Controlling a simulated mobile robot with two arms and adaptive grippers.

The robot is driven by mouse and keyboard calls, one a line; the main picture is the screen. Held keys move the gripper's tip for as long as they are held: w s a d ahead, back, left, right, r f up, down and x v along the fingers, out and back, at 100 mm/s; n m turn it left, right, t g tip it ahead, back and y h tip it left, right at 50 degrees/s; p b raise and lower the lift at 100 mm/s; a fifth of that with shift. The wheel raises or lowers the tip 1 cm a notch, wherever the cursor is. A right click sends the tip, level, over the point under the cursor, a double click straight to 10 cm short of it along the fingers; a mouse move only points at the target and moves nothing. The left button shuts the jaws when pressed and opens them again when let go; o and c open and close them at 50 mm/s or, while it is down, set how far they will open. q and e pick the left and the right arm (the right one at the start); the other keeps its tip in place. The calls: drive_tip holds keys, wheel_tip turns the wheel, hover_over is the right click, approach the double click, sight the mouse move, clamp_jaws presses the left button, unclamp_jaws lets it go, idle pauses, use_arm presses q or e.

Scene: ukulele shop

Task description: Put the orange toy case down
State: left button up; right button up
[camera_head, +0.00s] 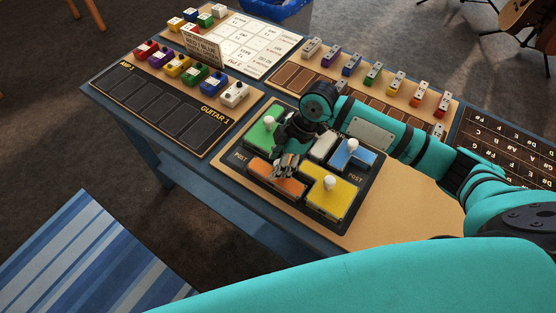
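The orange toy case (268,178) is at the front left of a dark-framed puzzle board (238,173), beside the yellow case (335,196). It looks level, but I cannot tell whether it rests fully on the board. My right gripper (286,167) comes in from the right and points down at the orange case. Its fingers are close together over the case's top and hide any knob there. I cannot tell whether they grip it. My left gripper is not in view.
A green case (262,134) and a blue case (353,155) with white knobs sit close by on the board. A grey-white piece (323,147) lies between them. Trays of coloured pedals (184,65) and blocks (373,75) are behind. The table's front edge is near.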

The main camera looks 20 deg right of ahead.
drive_tip(key=v, duration=1.2)
drive_tip(key=shift+r+b, duration=0.2)
drive_tip(key=shift+b, duration=0.15)
